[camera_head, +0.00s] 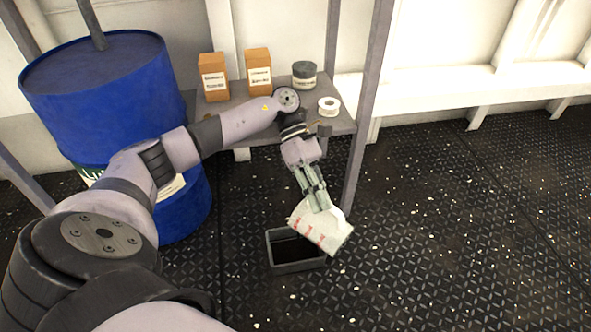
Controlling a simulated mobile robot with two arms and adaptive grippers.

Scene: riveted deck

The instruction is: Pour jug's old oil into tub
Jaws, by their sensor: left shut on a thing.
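My left arm reaches in from the left, and its gripper (318,207) is shut on a white jug (321,227) with red marks. The jug is tilted and held just above the right part of the tub. The tub (299,267) is a grey, open rectangular box on the deck, with dark contents inside. The jug covers part of the tub's rim on the right. The jug's mouth and any stream of oil cannot be made out. My right gripper is not in the view.
A blue drum (107,98) stands at the left. A grey shelf (233,117) behind my arm bears two orange boxes (213,76), a dark tin (304,75) and a white roll (329,106). The shelf's post (367,110) stands close behind the jug.

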